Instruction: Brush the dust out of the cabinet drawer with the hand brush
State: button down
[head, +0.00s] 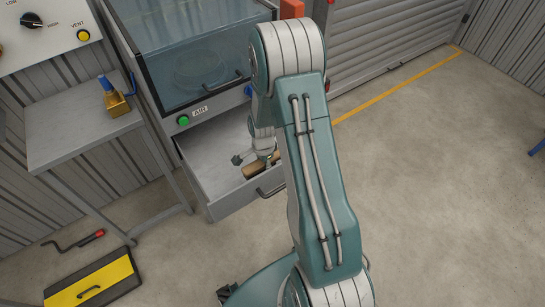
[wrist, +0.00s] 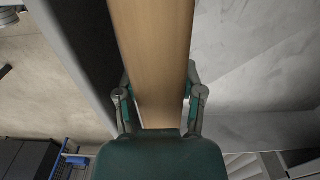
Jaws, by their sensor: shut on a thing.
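The cabinet drawer (head: 209,160) is pulled open below the glass-fronted cabinet (head: 195,60). My gripper (head: 262,157) is down inside the drawer, near its front right part. It is shut on the hand brush, whose wooden body (head: 253,169) shows just behind the drawer's front wall. In the wrist view the brush (wrist: 153,55) runs as a long tan bar between the two fingers of my gripper (wrist: 159,93). Its bristles are hidden. The drawer floor (wrist: 250,70) looks pale grey there; I cannot clearly tell dust from the metal. My arm hides the drawer's right side.
A grey side table (head: 75,142) with a brass and blue item (head: 114,98) stands left of the drawer. On the floor lie a yellow and black case (head: 85,283) and a crank with a red end (head: 72,243). Open concrete floor lies to the right.

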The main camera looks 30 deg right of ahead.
jog(key=shift+r, duration=0.95)
